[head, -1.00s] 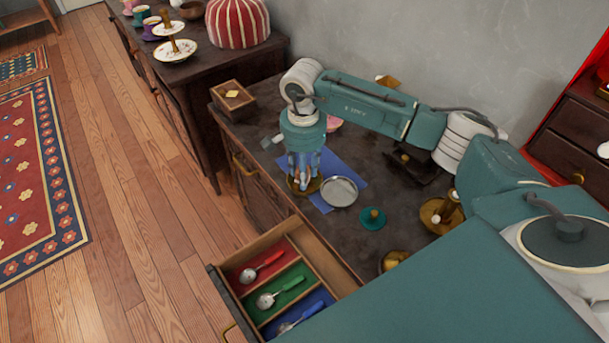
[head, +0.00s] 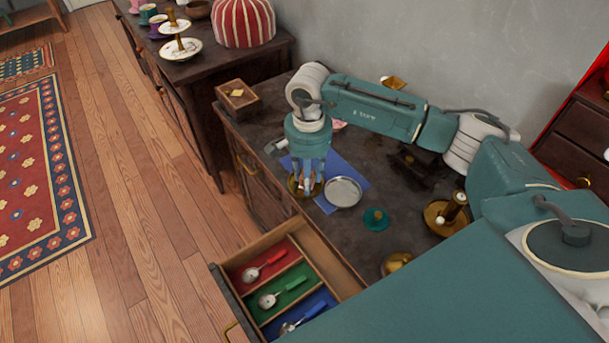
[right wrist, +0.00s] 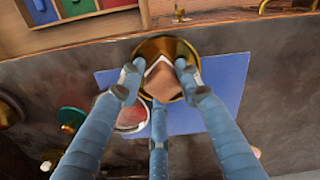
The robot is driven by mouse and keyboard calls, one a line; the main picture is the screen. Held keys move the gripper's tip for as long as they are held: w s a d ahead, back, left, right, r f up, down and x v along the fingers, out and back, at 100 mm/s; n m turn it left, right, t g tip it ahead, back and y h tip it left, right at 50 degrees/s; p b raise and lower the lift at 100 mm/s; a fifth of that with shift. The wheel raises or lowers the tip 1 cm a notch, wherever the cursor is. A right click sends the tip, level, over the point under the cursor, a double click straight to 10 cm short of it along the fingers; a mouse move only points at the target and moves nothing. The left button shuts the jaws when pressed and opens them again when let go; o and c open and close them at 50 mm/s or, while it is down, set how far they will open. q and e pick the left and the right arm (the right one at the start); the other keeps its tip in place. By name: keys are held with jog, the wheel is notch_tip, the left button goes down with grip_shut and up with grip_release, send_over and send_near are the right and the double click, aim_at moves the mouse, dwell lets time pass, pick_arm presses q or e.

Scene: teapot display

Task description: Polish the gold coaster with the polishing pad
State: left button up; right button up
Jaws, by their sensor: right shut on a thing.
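The gold coaster (head: 293,187) lies at the front edge of the blue cloth, partly hidden by my right gripper. It also shows in the right wrist view (right wrist: 152,47) as a round dish with a shiny rim. My right gripper (head: 308,190) points down over it, its fingers shut on the polishing pad (right wrist: 162,82), a brownish piece with a pale edge. The pad is over the coaster's middle; whether it presses on it I cannot tell. My left gripper is not in view.
A silver coaster (head: 344,191) lies on the blue cloth (head: 346,170), right beside the gold one. A teal lidded piece (head: 376,218) and brass pieces (head: 397,262) stand to the right. An open drawer (head: 312,262) with spoons juts out in front.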

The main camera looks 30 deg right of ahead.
jog(key=shift+w+r+p, duration=0.1)
jog(key=shift+r+p, duration=1.55)
jog(key=shift+r, duration=1.4)
jog(key=shift+r+p, duration=0.75)
jog(key=shift+r, duration=0.75)
